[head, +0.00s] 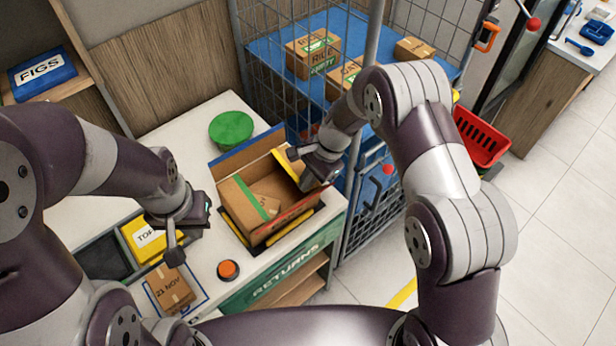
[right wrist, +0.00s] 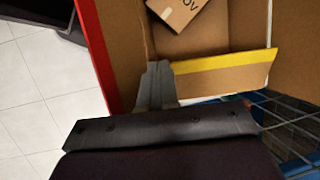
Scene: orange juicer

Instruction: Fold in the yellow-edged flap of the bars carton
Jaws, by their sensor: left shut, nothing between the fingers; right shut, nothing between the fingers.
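The bars carton (head: 233,205) stands open on the white counter. Its yellow-edged flap (head: 288,166) is on the right side, beside my right gripper (head: 297,157). In the right wrist view the yellow-edged flap (right wrist: 222,70) slants across the opening, and the shut fingers (right wrist: 156,75) overlap its left end; I cannot tell whether they touch. The green-edged flap (head: 266,199) lies inward at the left. The blue-edged flap (head: 240,149) and red-edged flap (head: 290,218) stand outward. A small box (right wrist: 178,10) lies inside. My left gripper (head: 205,208) is shut and empty, left of the carton.
A green round lid (head: 231,129) lies behind the carton. An orange button (head: 228,270), a small dated box (head: 169,288) and a yellow box (head: 143,238) are in front and left. A wire cage (head: 290,95) with boxes stands close behind on the right.

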